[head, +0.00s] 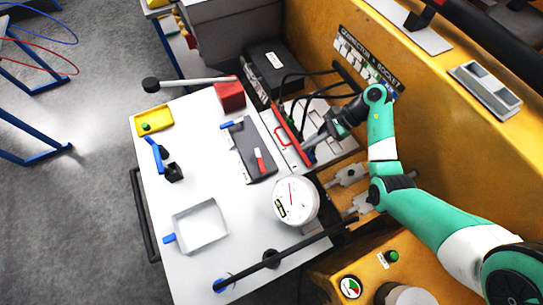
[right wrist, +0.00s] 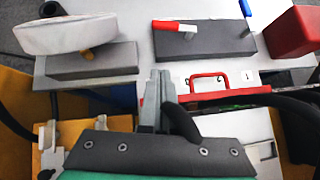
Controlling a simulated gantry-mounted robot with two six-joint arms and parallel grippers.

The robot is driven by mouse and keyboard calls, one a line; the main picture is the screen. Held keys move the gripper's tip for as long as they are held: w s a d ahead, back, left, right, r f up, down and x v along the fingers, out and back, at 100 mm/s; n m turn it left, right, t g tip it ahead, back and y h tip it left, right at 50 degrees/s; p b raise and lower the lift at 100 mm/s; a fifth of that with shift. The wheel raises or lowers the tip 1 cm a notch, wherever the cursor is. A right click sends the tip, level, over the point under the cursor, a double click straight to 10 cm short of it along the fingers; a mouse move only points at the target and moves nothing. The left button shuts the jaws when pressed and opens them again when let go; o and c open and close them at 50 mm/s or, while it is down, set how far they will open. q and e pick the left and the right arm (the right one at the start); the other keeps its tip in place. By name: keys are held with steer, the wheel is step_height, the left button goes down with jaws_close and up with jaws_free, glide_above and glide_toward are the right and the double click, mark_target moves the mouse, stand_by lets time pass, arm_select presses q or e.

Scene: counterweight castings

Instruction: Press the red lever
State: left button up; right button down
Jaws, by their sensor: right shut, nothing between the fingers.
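The red lever (head: 260,161) is a short red handle with a white end, on a dark grey block (head: 243,142) on the white table. In the right wrist view the red lever (right wrist: 172,26) lies along the top of the block (right wrist: 205,46), beyond my fingers. My right gripper (head: 309,153) is shut and empty, to the right of the block in the head view. It is apart from the lever, over the red-edged drawer area. The right wrist view shows its closed fingers (right wrist: 158,82) pointing toward the table. My left gripper is not in view.
A blue lever (head: 231,125) shares the block. Nearby are a red handle (head: 282,134), a red box (head: 230,96), a white gauge (head: 296,201), a white tray (head: 201,228) and a long black rod (head: 290,254). A yellow wall (head: 325,50) with cables stands behind my right arm.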

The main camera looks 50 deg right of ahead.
mark_target(260, 161)
steer(key=b+x, duration=0.4)
steer(key=x, duration=0.6)
steer(key=shift+a+f, duration=0.15)
steer(key=shift+f, duration=0.05)
steer(key=shift+w+a+r, duration=0.15)
steer(key=shift+w+a, duration=0.65)
steer(key=shift+a, duration=0.3)
steer(key=shift+w+a, duration=0.3)
steer(key=shift+a, duration=0.2)
